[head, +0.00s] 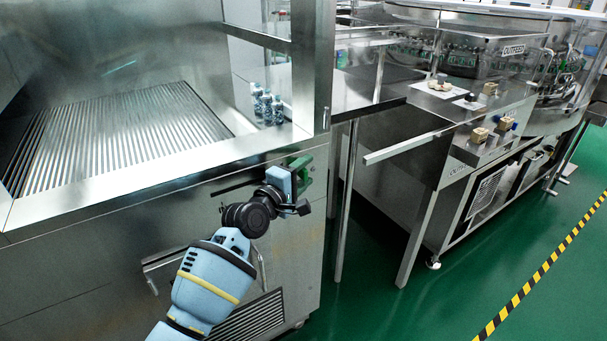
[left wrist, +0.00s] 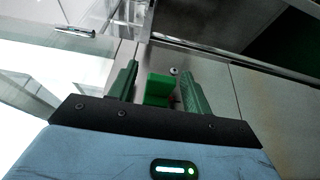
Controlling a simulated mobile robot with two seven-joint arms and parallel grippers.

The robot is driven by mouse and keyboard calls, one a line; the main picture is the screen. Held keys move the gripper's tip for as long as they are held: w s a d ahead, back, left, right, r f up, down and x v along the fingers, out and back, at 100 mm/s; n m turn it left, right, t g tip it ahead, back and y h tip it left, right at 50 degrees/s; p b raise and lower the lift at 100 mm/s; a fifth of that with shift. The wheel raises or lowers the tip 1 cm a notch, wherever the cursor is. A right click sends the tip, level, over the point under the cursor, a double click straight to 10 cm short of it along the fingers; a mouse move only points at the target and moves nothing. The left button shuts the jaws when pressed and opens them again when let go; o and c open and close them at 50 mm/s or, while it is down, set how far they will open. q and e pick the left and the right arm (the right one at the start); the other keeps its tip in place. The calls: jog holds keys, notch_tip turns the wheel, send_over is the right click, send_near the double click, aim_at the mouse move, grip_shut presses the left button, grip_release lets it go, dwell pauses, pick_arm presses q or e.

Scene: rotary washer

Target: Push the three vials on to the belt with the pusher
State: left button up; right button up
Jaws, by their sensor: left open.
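Three small clear vials with blue tops (head: 267,106) stand close together at the right end of the steel machine's ledge, behind its front frame. The pusher's green handle (left wrist: 158,90) shows in the left wrist view as a bright green block between my gripper's fingers. My left gripper (head: 304,173) is open at the machine's front panel, below and to the right of the vials. Its two dark green fingers (left wrist: 160,78) stand either side of the block, with gaps visible. In the head view, the fingers and wrist largely hide the handle. My right gripper is out of view.
A dark horizontal slot (head: 235,187) runs along the front panel left of my gripper. A ribbed steel bed (head: 120,135) lies inside the machine. A steel post (head: 312,65) stands right of the vials. Another steel machine (head: 460,150) stands further right.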

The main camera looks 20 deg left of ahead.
pick_arm(q)
grip_shut()
jog(key=s+a+p, duration=0.1)
jog(key=s+a, duration=0.2)
jog(key=s, duration=0.1)
jog(key=s+a+p, duration=0.1)
jog(key=s+a, duration=0.3)
jog(key=s, duration=0.1)
jog(key=s+a+p, duration=0.2)
jog(key=s+a, duration=0.2)
jog(key=s, duration=0.1)
jog(key=shift+s+a, duration=0.3)
jog(key=shift+s, duration=0.15)
grip_release()
jog(key=v, duration=0.7)
jog(key=shift+s+a, duration=0.15)
jog(key=shift+s, duration=0.2)
